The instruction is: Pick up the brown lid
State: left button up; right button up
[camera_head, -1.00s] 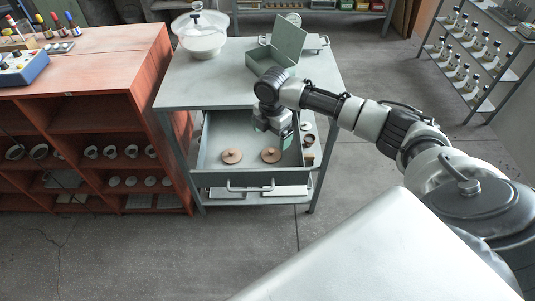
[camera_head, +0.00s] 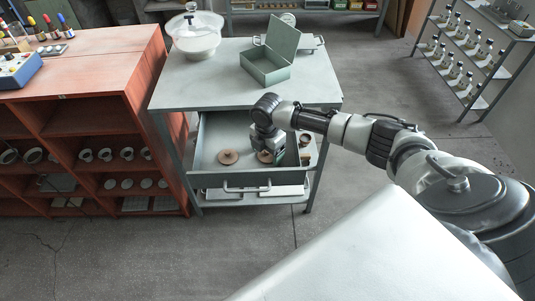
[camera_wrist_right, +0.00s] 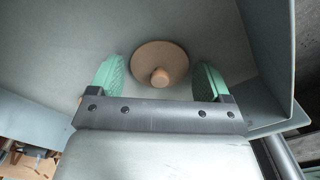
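Two round brown lids with small knobs lie in the open drawer (camera_head: 213,140). The left brown lid (camera_head: 228,157) is in plain view in the head view. The right brown lid (camera_head: 264,157) is partly hidden there by my right gripper (camera_head: 275,155), which is over it inside the drawer. In the right wrist view, one brown lid (camera_wrist_right: 160,62) with its knob lies ahead of my right gripper (camera_wrist_right: 158,80), between the lines of its two green fingers. The fingers are spread apart with nothing between them. My left gripper is not in view.
The drawer's side wall (camera_wrist_right: 262,60) is close to the right finger in the wrist view. On the bench top (camera_head: 205,85) stand an open green box (camera_head: 268,70) and a white bowl with a clear cover (camera_head: 197,42). A reddish shelf unit (camera_head: 100,110) stands at left.

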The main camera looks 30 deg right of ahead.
jog(key=c, duration=0.6)
jog(key=shift+r, duration=0.1)
jog(key=shift+c, duration=0.2)
